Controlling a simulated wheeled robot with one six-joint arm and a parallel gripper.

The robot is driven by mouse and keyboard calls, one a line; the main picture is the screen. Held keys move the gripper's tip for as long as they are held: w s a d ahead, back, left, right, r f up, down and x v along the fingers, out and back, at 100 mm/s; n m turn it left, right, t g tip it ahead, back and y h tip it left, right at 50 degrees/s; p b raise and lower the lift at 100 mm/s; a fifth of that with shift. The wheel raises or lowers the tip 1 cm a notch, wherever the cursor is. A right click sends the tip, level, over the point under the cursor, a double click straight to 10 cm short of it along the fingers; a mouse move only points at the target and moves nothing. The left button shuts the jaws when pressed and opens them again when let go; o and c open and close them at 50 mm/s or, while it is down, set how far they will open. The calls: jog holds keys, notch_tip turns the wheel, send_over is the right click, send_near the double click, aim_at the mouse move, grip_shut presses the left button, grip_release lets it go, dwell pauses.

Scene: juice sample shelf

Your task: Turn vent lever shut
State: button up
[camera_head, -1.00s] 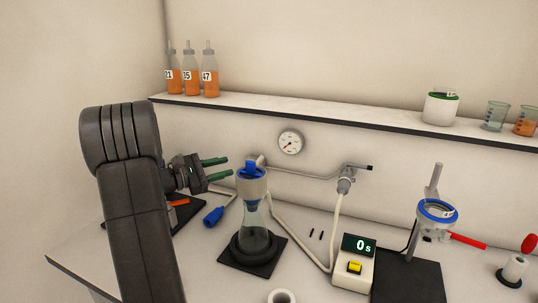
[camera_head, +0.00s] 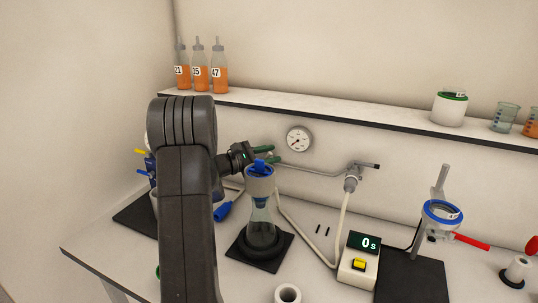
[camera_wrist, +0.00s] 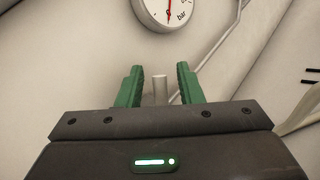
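A flask (camera_head: 262,215) with a pale collar stands on a black base, with a small blue lever-like piece (camera_head: 260,165) on its top. I cannot tell for certain whether this is the vent lever. My gripper (camera_head: 275,155) is open, its green fingers at the height of the blue piece and apparently just behind it. In the wrist view my gripper (camera_wrist: 160,85) has a short pale grey peg (camera_wrist: 160,90) between its fingers, with gaps on both sides. The blue piece is not seen there.
A round gauge (camera_head: 299,139) is on the wall above, with a grey pipe leading to a wall tap (camera_head: 352,177). A timer box (camera_head: 359,262) and a stand with a blue ring (camera_head: 442,213) are to the right. A shelf (camera_head: 330,116) runs above. A blue-handled tool (camera_head: 222,211) lies left of the flask.

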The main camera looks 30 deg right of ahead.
grip_shut()
jog(key=shift+s+d+f+m+t+y+b, duration=0.4)
jog(key=shift+f+m+y+b, duration=0.6)
jog(key=shift+b, duration=0.75)
jog(key=shift+s+d+f+m+t+y+b, duration=0.25)
jog(key=shift+f+m+t+y+b, duration=0.4)
jog(key=shift+m+y+b, duration=0.9)
jog(key=shift+s+d+f+m+t+y+b, duration=0.3)
jog(key=shift+f+m+y+b, duration=0.55)
jog(key=shift+b, duration=1.15)
jog(key=shift+s+a+f, duration=0.1)
